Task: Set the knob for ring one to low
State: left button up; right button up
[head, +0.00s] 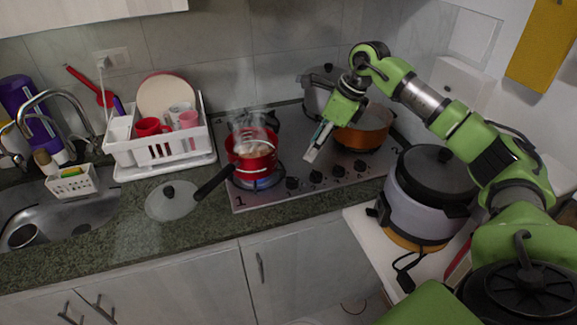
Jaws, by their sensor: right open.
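The steel cooktop (270,201) is set in the green counter, with several black knobs in a row along its front right. The leftmost knob (291,183) is beside the front left ring. A mark "1" (240,201) is printed at the cooktop's front left corner. The red pot (250,157) stands steaming on that ring, and a blue glow (260,183) shows under it. My right gripper (311,154) is open and empty, above the knob row and apart from it. The knob settings are too small to read. My left gripper is out of view.
The pot's black handle (214,184) sticks out front left over a glass lid (172,200) on the counter. An orange pan (364,134) and a steel pot (317,94) stand at the cooktop's back right. A rice cooker (418,203) stands at right.

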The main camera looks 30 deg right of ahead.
aim_at(293, 178)
jog(key=p+x, duration=0.1)
jog(key=x, duration=0.3)
jog(key=p+x, duration=0.1)
jog(key=x, duration=0.3)
jog(key=p+x, duration=0.1)
jog(key=x, duration=0.3)
jog(key=shift+s+a+f, duration=0.2)
jog(key=shift+a, duration=0.25)
jog(key=shift+w+f, duration=0.1)
jog(key=shift+f, duration=0.3)
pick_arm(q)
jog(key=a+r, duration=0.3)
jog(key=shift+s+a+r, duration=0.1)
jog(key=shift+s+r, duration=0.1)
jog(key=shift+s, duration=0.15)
pick_arm(e)
jog(key=c, duration=1.1)
